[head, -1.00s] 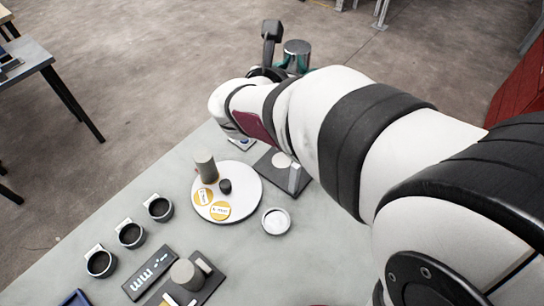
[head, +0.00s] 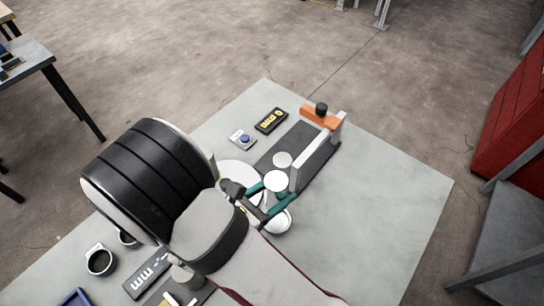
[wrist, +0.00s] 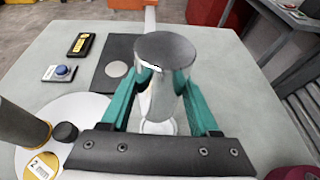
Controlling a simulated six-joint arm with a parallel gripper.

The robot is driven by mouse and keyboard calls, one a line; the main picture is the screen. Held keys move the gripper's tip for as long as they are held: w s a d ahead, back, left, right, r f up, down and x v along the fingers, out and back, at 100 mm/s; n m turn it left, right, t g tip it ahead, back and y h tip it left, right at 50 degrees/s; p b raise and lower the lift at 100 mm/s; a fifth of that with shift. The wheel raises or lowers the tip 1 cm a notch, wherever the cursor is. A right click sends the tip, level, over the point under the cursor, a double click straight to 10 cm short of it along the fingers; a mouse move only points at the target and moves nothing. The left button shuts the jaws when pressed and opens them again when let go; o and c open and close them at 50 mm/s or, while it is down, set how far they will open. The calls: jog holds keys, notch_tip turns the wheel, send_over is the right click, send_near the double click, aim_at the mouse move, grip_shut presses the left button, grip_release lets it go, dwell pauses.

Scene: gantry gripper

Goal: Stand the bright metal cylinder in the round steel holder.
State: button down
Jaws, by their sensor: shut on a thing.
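The bright metal cylinder (wrist: 165,75) is upright between the teal fingers of my gripper (wrist: 160,95), with its round top toward the wrist camera. In the head view its pale top (head: 275,181) shows between the fingers of my gripper (head: 268,197), which is shut on it. The round steel holder (head: 280,222) is on the table just below the gripper, partly hidden by a finger. In the wrist view the holder's rim (wrist: 158,128) shows under the cylinder's lower end. I cannot tell how large the gap between them is.
A gauge stand with an orange arm (head: 320,117) rises close behind the gripper on a dark base (head: 318,160). A white round plate (wrist: 75,106) carries a grey cylinder (wrist: 18,125) and black knob (wrist: 65,132). A blue button box (head: 243,139) lies behind. The table's right side is clear.

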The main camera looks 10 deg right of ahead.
jog(key=shift+g, duration=0.3)
jog(key=f, duration=0.6)
jog(key=s+f, duration=0.1)
jog(key=f, duration=0.1)
jog(key=shift+d+f, duration=0.15)
jog(key=shift+f, duration=0.25)
jog(key=shift+c, duration=0.6)
grip_release()
jog(key=shift+f, duration=0.1)
jog(key=shift+s+a+r, duration=0.1)
jog(key=shift+a+r, duration=0.15)
jog(key=shift+a, duration=0.05)
jog(key=v, duration=0.7)
jog(key=shift+f, duration=0.1)
jog(key=shift+m, duration=0.3)
